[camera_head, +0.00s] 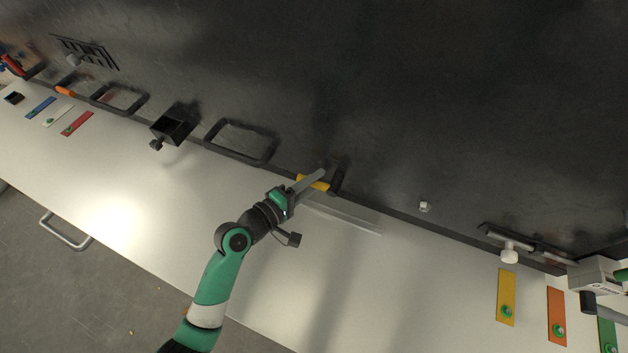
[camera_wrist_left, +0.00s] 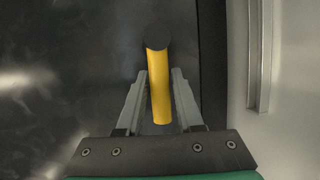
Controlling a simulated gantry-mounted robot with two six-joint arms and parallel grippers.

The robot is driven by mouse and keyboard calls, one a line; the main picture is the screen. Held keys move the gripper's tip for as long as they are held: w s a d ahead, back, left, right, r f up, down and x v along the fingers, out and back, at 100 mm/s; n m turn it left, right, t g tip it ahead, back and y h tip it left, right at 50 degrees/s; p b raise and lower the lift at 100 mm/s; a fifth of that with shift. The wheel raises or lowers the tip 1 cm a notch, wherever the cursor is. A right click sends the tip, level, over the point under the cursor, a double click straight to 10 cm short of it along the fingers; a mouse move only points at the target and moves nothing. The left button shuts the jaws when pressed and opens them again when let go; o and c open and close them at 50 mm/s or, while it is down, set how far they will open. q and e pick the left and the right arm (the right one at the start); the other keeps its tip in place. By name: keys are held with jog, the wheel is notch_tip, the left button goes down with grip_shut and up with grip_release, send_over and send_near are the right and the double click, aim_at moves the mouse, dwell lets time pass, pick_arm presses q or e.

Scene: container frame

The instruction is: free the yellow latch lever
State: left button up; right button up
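The yellow latch lever (camera_head: 314,183) sits on a dark mount at the lower edge of the dark panel. In the left wrist view the yellow lever (camera_wrist_left: 160,90) runs down from a round dark hub (camera_wrist_left: 157,32). My left gripper (camera_head: 314,179) reaches up to it from below. In the left wrist view my left gripper (camera_wrist_left: 160,76) has one finger on each side of the lever. Narrow gaps show beside the lever, so the fingers look open around it. A grey part with green at the right edge may belong to my right arm; its fingers cannot be made out.
The dark panel (camera_head: 400,110) carries rectangular handles, one just left of the lever (camera_head: 240,140), and a black box (camera_head: 173,126). A white knob (camera_head: 509,253) is at right. The pale ledge (camera_head: 420,290) below holds coloured plates, one yellow (camera_head: 506,297); its middle is mostly clear.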

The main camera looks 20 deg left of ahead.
pick_arm(q)
grip_shut()
dwell(1.1)
